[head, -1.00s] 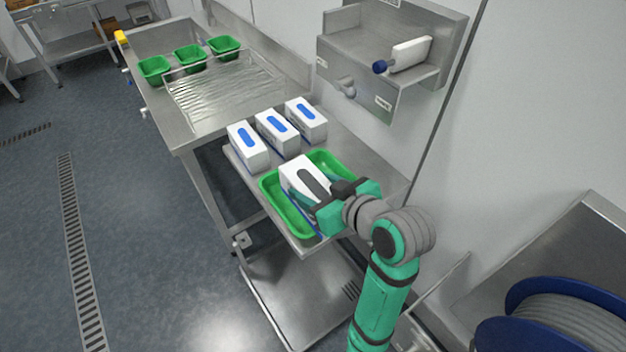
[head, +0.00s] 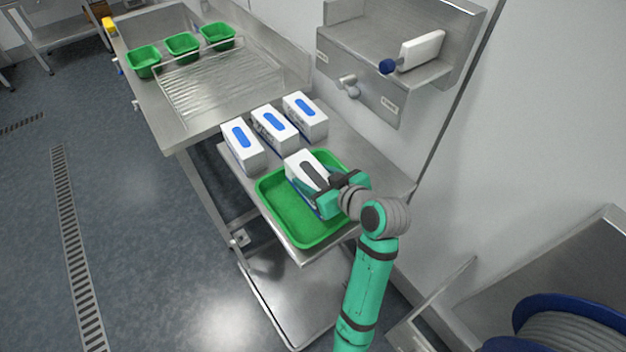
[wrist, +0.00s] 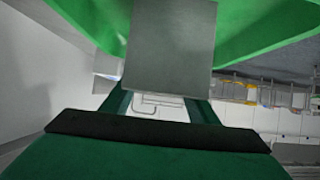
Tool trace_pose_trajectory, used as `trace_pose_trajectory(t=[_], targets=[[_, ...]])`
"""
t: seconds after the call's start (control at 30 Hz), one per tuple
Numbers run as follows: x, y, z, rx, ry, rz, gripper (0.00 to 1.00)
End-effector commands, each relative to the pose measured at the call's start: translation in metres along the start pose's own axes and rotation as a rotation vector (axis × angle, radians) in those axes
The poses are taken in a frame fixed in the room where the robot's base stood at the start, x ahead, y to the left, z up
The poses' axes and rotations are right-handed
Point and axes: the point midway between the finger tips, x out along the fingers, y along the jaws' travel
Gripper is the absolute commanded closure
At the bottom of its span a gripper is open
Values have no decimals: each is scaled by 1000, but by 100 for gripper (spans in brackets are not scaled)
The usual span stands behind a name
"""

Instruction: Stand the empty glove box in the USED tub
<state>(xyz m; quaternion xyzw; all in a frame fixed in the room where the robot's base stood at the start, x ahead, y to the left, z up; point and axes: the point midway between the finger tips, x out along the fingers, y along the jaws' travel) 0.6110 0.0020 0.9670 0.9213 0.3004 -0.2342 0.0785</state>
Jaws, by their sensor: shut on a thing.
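The white glove box (head: 297,172) with a dark, empty-looking slot on top is upright within the outline of the green tub (head: 262,200), towards its back right. My gripper (head: 325,189) is shut on this box from the right-hand side. I cannot tell whether the box's base touches the tub floor. In the wrist view, the box's grey shaded face (wrist: 170,45) sits between the fingers of my gripper (wrist: 160,105), with the green tub (wrist: 262,35) behind it. No label on the tub is readable.
Several things stand close by: three white boxes with blue slots (head: 274,124) sit just behind the tub on the steel table (head: 352,160). Small green tubs (head: 182,46) and a wire rack (head: 220,85) are farther back. A steel wall shelf (head: 375,75) overhangs at right. The tub's front is clear.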

Motion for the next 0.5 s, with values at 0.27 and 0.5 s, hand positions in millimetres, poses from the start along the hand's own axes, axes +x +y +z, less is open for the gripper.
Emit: trace_pose_trajectory(t=[0.27,0.5], targets=[[11,1,24,3,-1,2,67],[11,2,25,4,-1,3,67]])
